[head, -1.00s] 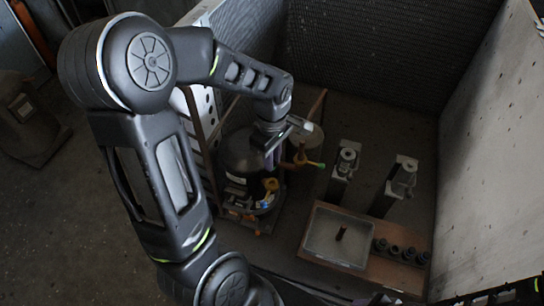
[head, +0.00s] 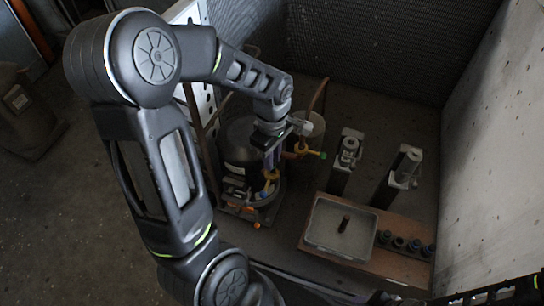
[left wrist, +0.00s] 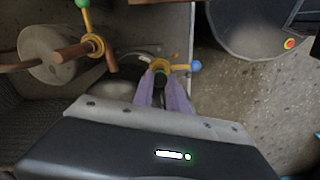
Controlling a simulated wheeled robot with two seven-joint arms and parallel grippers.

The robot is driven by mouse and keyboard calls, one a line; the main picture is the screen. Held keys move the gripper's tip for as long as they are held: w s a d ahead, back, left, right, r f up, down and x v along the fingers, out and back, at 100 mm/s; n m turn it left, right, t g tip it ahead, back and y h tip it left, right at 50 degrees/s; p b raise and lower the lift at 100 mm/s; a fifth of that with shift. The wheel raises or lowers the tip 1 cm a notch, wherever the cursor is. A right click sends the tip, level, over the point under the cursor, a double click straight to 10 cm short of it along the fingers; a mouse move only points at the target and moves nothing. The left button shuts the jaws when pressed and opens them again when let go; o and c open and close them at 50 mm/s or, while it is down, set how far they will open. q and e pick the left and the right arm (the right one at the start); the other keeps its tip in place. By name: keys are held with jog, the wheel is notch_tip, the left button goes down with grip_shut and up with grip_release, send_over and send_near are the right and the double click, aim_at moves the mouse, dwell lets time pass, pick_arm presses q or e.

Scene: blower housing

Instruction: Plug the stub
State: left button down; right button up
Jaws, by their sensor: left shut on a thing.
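My left gripper (head: 270,162) points down beside the dark round housing (head: 238,145). In the left wrist view its two purple fingers (left wrist: 165,92) are shut on a small dark plug (left wrist: 161,80), mostly hidden between them. The fingertips are at a yellow valve (left wrist: 178,68) with a blue knob (left wrist: 196,66); this valve also shows in the head view (head: 272,176). I cannot tell whether the plug touches the stub there. A second yellow valve (head: 302,149) with a green knob (head: 323,155) sits on a copper pipe to the right.
A brown board (head: 388,268) carries a grey tray (head: 318,238) with a dark peg (head: 344,223) and a row of several dark plugs (head: 398,243). Two clamp stands (head: 346,160) (head: 402,178) stand behind it. A concrete wall (head: 490,130) closes the right side.

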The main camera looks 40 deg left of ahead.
pick_arm(q)
jog(key=shift+f+b, duration=0.7)
jog(key=shift+f, duration=0.2)
dwell(1.5)
jog(key=shift+f, duration=0.3)
jog(key=shift+f, duration=0.1)
dwell(1.0)
jog(key=c, duration=0.8)
grip_release()
jog(key=shift+o, duration=0.2)
jog(key=shift+r+p, duration=2.7)
jog(key=shift+r, duration=0.85)
